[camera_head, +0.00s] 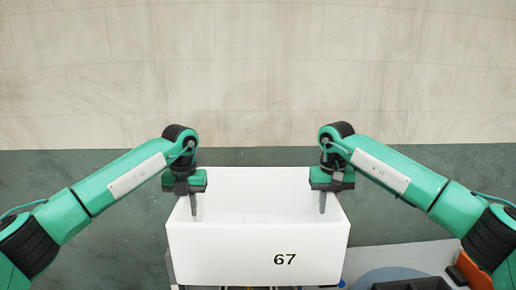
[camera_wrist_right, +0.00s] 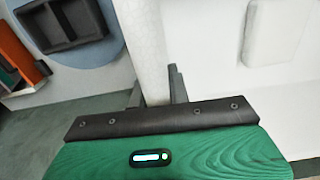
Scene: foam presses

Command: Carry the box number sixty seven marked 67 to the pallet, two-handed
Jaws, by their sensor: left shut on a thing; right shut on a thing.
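The white box marked 67 (camera_head: 258,245) is in the middle of the head view, with its number on the face toward me. My left gripper (camera_head: 193,204) is shut on the box's left side wall. My right gripper (camera_head: 322,202) is shut on its right side wall. In the right wrist view, the box wall (camera_wrist_right: 150,45) runs between the fingers of my right gripper (camera_wrist_right: 157,88), with the box's white inside to the right. The fingertips inside the box show in the head view. I cannot make out a pallet. What lies under the box is mostly hidden.
A grey surface with a blue-grey round patch (camera_head: 385,275) is at the lower right, bearing a black tray (camera_head: 412,284) and an orange item (camera_head: 474,270). The floor beyond the box looks clear.

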